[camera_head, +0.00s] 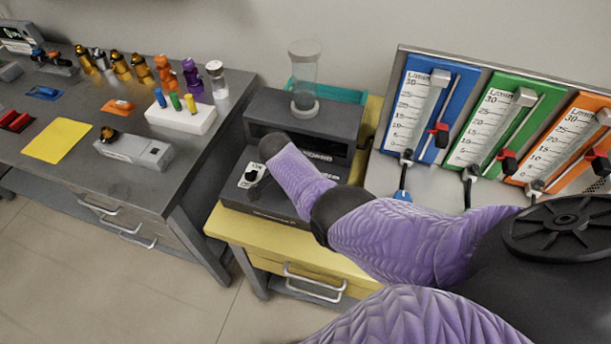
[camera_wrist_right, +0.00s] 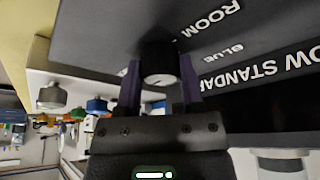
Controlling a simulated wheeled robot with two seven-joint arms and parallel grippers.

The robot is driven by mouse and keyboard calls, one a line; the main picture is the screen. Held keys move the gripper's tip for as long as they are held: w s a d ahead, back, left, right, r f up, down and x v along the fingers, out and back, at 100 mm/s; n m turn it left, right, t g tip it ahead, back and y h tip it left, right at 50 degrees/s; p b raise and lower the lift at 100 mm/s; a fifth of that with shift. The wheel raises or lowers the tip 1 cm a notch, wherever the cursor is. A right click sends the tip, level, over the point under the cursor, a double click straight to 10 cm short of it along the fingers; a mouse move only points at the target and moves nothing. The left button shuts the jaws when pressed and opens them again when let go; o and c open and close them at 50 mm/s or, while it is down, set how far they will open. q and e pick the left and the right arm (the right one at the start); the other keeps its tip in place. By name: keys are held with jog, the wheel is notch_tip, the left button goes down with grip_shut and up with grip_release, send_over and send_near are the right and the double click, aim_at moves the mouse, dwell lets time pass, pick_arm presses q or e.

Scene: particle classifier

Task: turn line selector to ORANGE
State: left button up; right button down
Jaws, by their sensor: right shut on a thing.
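The line selector is a round black knob (camera_wrist_right: 158,60) with a white mark on its end face, on the front of a dark grey device (camera_wrist_right: 95,30). In the right wrist view my right gripper (camera_wrist_right: 160,92) has one purple-dark finger on each side of the knob and is shut on it. The label BLUE shows beside the knob; I see no ORANGE label. In the head view my purple right arm (camera_head: 385,235) reaches to the device (camera_head: 300,122) and hides the knob and my right fingers. My left gripper is in neither view.
A black switch (camera_head: 254,174) on a white plate sits left of my arm. A glass cylinder (camera_head: 304,80) stands on the device. Blue, green and orange flow meters (camera_head: 480,125) stand at right. A grey bench (camera_head: 75,110) with bottles and a white rack (camera_head: 181,118) is at left.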

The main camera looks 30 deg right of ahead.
jog(key=shift+m, duration=0.5)
jog(key=shift+b, duration=0.3)
jog(key=shift+c, duration=1)
grip_release()
jog(key=p+v, duration=0.5)
jog(key=v, duration=0.5)
jog(key=shift+w, duration=0.2)
